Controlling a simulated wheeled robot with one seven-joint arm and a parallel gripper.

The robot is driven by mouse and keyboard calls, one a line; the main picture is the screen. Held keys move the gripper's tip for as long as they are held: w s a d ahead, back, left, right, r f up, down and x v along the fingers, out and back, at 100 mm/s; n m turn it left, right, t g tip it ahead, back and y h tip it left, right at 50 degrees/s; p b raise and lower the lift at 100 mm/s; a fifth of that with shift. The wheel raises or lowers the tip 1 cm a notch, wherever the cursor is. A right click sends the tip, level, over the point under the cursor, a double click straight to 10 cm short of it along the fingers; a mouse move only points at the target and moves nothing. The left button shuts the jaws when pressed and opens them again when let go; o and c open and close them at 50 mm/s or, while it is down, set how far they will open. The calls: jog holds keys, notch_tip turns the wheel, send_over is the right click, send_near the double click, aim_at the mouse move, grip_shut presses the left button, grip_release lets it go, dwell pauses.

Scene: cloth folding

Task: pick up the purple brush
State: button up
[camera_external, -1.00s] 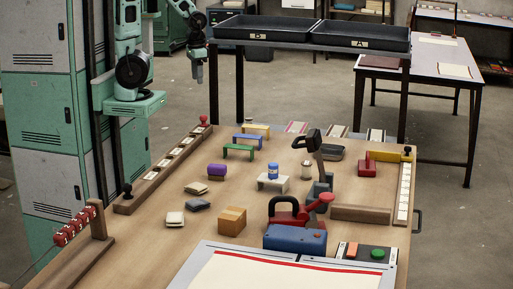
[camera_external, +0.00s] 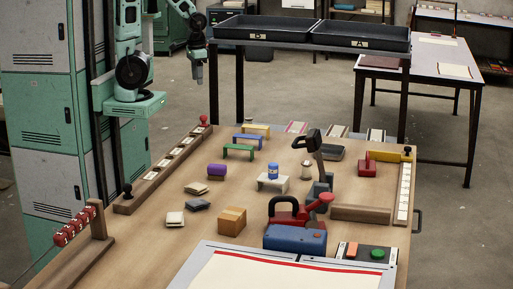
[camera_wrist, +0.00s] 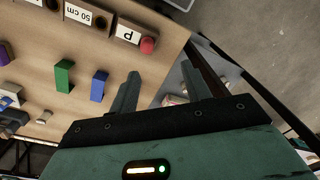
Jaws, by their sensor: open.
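The purple brush (camera_external: 216,170) shows in the external view as a short purple cylinder with a darker base, lying on the wooden table left of centre. In the wrist view a purple thing (camera_wrist: 3,54), probably the brush, is cut off at the left edge. My gripper (camera_external: 197,80) hangs fingers-down beyond the table's far left corner, well away from the brush. In the wrist view my gripper (camera_wrist: 160,74) has its two fingers spread apart with nothing between them.
Bare tabletop surrounds the brush.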

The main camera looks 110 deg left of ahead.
jog(key=shift+o, duration=0.7)
